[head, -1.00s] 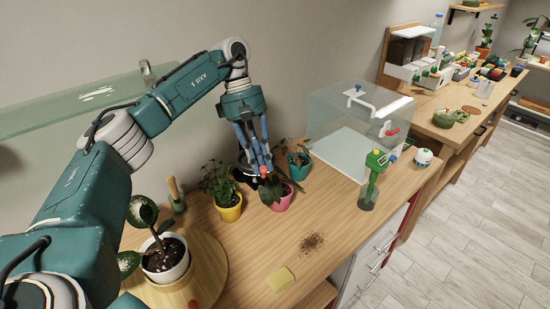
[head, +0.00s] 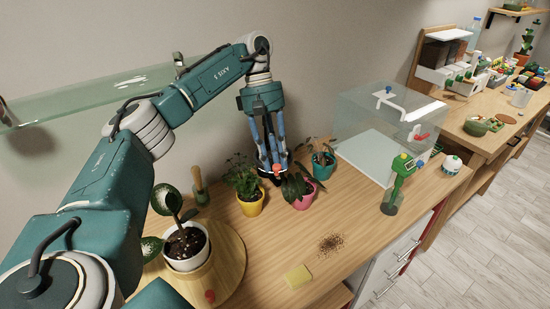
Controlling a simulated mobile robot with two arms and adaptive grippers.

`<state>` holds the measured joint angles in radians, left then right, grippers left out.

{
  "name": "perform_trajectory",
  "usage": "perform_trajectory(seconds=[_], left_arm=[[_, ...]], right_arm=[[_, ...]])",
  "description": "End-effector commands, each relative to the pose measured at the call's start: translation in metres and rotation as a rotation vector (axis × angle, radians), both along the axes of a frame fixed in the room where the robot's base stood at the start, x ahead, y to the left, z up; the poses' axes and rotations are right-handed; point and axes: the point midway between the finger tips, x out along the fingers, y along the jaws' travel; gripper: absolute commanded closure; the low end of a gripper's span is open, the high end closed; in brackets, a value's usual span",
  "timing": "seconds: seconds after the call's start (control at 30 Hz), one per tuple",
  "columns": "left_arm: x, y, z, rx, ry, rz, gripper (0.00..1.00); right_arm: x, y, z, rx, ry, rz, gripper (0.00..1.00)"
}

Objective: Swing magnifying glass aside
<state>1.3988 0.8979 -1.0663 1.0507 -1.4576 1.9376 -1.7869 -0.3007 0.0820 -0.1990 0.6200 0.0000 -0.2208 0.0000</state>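My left gripper (head: 273,158) points down at the back of the wooden bench, behind the plants and near the wall. Its fingers come close together at the tips. A small red piece (head: 277,168) shows at the fingertips; I cannot tell whether it is gripped. A dark round shape shows partly behind the fingers, mostly hidden. I cannot make out a magnifying glass clearly; that dark shape may belong to it. My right gripper is not in view.
Plants in a yellow pot (head: 251,207), a pink pot (head: 303,202) and a teal pot (head: 323,170) stand close around the gripper. A white pot (head: 186,249) is at left. A clear case (head: 365,115) stands right. Soil (head: 331,243) and a sponge (head: 298,276) lie in front.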

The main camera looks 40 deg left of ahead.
Motion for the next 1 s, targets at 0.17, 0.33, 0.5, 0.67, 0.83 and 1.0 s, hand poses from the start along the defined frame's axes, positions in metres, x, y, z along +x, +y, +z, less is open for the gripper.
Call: perform_trajectory(seconds=[0.17,0.33,0.5,0.67,0.83,1.0], left_arm=[[0.000,0.000,0.001,0.001,0.001,0.001,0.74],[0.000,0.000,0.021,0.000,-0.002,-0.001,0.74],[0.001,0.001,0.057,0.002,-0.004,0.001,0.74],[0.000,0.000,0.081,0.002,-0.003,0.001,0.74],[0.000,0.000,0.095,0.002,-0.001,0.000,0.74],[0.000,0.000,0.100,0.001,0.000,0.001,0.74]], right_arm=[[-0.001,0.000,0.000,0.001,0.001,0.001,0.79],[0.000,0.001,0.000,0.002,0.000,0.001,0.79],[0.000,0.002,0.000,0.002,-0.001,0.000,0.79],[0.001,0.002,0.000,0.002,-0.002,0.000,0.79],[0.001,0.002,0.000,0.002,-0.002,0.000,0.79],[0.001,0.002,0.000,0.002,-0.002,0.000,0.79]])
